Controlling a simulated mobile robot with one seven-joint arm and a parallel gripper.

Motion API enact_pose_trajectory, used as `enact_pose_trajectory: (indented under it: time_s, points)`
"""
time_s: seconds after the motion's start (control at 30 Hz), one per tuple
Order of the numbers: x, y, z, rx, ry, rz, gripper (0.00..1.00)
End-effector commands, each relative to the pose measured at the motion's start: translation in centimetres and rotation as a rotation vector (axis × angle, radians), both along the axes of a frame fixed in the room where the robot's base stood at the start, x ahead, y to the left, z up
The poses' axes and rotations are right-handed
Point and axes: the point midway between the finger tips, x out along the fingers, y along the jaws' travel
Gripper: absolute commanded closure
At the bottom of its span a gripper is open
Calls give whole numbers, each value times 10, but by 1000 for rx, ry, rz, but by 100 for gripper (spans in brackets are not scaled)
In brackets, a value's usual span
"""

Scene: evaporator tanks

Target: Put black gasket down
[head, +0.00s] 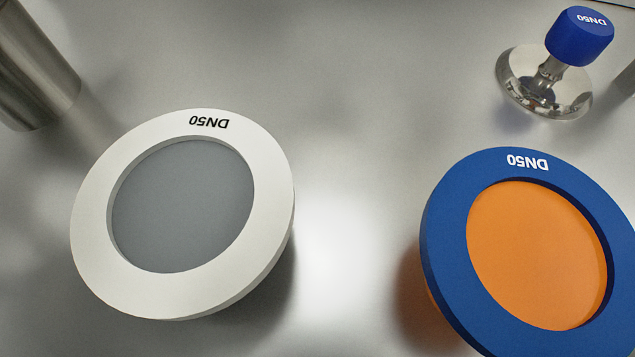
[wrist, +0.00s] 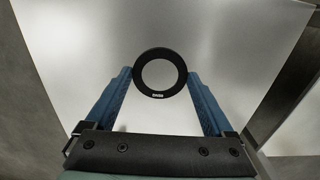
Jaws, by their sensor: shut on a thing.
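In the wrist view, the black gasket (wrist: 160,53) is a flat ring with a small white label on its lower edge. My gripper (wrist: 160,77) has two blue fingers, one on each side of the ring, and is shut on it. A smooth grey metal surface shows beyond the gasket; I cannot tell the gap between them. Neither the gripper nor the gasket shows in the head view.
The head view shows a white DN50 ring (head: 88,226) with a grey centre and a blue DN50 ring (head: 446,211) with an orange centre. A blue-knobbed metal disc (head: 579,36) stands at the upper right. A metal cylinder (head: 35,65) is at the upper left. Bare metal lies between the rings.

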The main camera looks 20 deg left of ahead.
Motion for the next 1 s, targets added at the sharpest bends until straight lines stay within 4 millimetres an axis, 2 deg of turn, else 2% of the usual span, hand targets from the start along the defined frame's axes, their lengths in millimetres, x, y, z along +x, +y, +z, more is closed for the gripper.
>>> enact_pose_trajectory:
  time_s: [0.03, 0.23, 0.47, 0.63, 1.0]
  points:
    - [0, 0, -11, 0, 1, 0, 79]
    - [0, 0, -48, 0, 1, 0, 79]
    - [0, 0, -66, 0, 0, 0, 79]
    - [0, 0, -90, 0, 0, -1, 79]
    - [0, 0, -93, 0, 0, -1, 79]
